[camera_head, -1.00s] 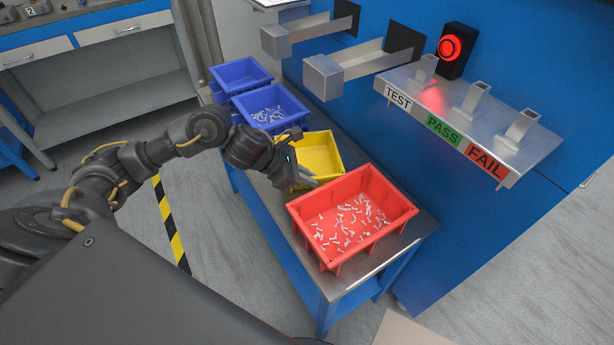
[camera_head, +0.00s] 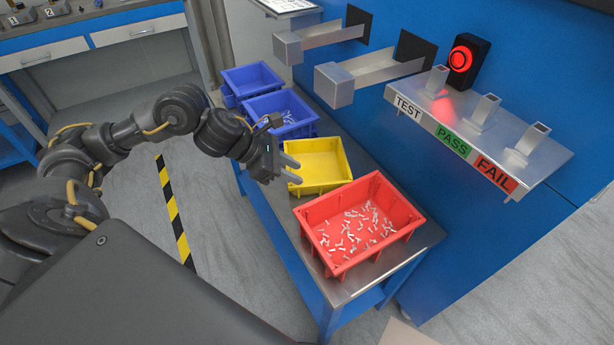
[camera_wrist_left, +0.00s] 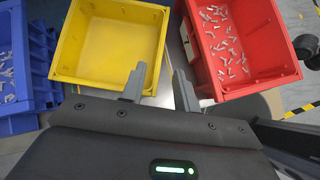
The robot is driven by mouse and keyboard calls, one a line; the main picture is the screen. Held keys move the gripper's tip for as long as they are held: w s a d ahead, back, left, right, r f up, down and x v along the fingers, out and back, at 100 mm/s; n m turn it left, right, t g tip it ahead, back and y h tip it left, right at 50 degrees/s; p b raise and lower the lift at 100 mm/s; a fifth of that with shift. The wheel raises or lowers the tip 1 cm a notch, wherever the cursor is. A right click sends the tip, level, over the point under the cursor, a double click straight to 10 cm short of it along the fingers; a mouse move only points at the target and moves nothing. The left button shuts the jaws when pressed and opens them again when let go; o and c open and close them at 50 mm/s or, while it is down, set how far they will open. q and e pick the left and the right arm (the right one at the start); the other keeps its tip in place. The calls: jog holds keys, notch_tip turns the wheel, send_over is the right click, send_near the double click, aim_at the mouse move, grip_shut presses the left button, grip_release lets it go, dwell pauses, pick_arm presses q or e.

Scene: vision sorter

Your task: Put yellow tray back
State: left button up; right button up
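The yellow tray (camera_head: 320,163) stands on the metal-topped bench between a blue tray and the red tray. It looks empty in the left wrist view (camera_wrist_left: 108,48). My left gripper (camera_head: 291,168) is at the tray's near left side. Its two fingers (camera_wrist_left: 158,88) are apart with nothing between them. In the left wrist view one finger overlaps the yellow tray's near right corner and the other lies toward the red tray. I cannot tell whether a finger touches the tray. My right gripper is in neither view.
The red tray (camera_head: 312,222) with many small white pieces stands close to the right of the yellow one. Two blue trays (camera_head: 281,100) stand behind, the nearer holding white pieces. Metal chutes (camera_head: 345,80) and a TEST/PASS/FAIL shelf (camera_head: 470,135) jut from the blue wall.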

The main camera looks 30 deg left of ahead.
pick_arm(q)
jog(key=shift+v, duration=1.8)
